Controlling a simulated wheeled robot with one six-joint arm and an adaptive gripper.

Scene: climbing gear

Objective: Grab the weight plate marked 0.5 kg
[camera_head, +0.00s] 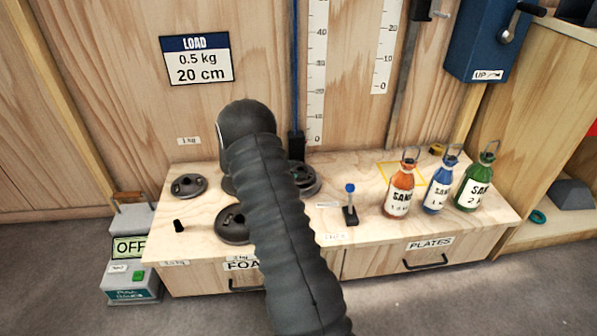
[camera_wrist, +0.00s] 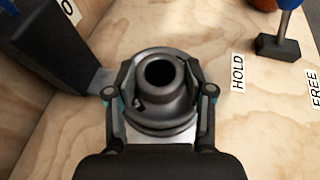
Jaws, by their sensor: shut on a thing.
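In the wrist view, my gripper (camera_wrist: 158,95) is shut on a round dark weight plate (camera_wrist: 158,112) with a raised hub and a centre hole. No mark on this plate can be read. In the head view, a dark plate (camera_head: 306,180) shows partly behind my arm, by the foot of the blue-lined rail; my gripper is hidden there. Two other dark plates lie on the bench top, one at the back left (camera_head: 188,186) and one nearer the front (camera_head: 233,224), partly covered by my arm.
A small blue-knobbed lever (camera_head: 350,204) stands right of the gripper, beside the HOLD label (camera_wrist: 238,72). Orange (camera_head: 399,190), blue (camera_head: 440,185) and green (camera_head: 476,182) bottles stand further right. The LOAD sign (camera_head: 197,60) reads 0.5 kg, 20 cm. The OFF box (camera_head: 131,247) is at left.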

